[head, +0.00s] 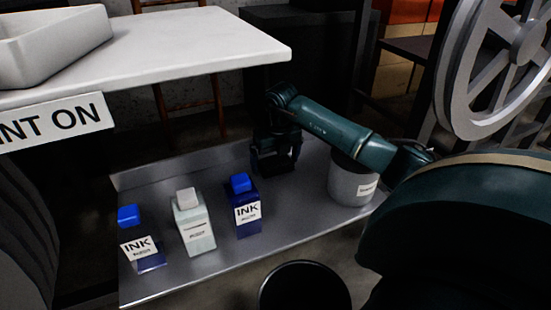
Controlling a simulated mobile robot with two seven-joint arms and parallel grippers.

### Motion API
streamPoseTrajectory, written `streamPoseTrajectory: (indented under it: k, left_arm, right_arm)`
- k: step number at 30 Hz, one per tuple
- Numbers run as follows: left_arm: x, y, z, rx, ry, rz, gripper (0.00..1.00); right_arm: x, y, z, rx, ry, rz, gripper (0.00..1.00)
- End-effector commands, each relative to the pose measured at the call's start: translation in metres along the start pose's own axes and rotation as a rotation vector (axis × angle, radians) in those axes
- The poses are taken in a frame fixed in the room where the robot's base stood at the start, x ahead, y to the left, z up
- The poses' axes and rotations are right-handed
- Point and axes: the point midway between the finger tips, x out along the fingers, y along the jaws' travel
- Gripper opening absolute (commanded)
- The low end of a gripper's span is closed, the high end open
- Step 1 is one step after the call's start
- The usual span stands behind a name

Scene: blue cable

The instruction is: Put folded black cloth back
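My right arm reaches in from the right, and its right gripper (277,165) points down over the back of the grey metal shelf (205,262). It is right of the blue ink bottle and left of the grey pot. The gripper and whatever is at its fingertips are very dark, so I cannot make out the finger gap. I cannot pick out the folded black cloth with certainty; a dark patch at the fingertips may be gripper, shadow or cloth. My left gripper is not in view.
A blue-capped ink container (129,215), a pale bottle (194,228) and a blue ink bottle (246,214) stand on the shelf. A grey pot (346,188) stands at its right end. A white table (190,45) overhangs behind. A dark round container (305,290) is in front.

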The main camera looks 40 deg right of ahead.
Motion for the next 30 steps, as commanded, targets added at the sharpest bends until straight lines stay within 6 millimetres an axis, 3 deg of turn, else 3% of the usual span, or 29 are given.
streamPoseTrajectory:
  k: [11,24,30]
  left_arm:
    - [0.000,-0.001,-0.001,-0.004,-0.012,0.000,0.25]
    - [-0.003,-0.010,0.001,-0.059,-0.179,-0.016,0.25]
    - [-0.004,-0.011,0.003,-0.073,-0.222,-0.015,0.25]
  right_arm:
    - [-0.010,0.000,0.001,0.000,-0.001,0.000,1.00]
    - [-0.098,0.000,0.002,-0.001,-0.003,-0.001,1.00]
    - [-0.120,0.000,0.001,0.000,0.000,0.000,1.00]
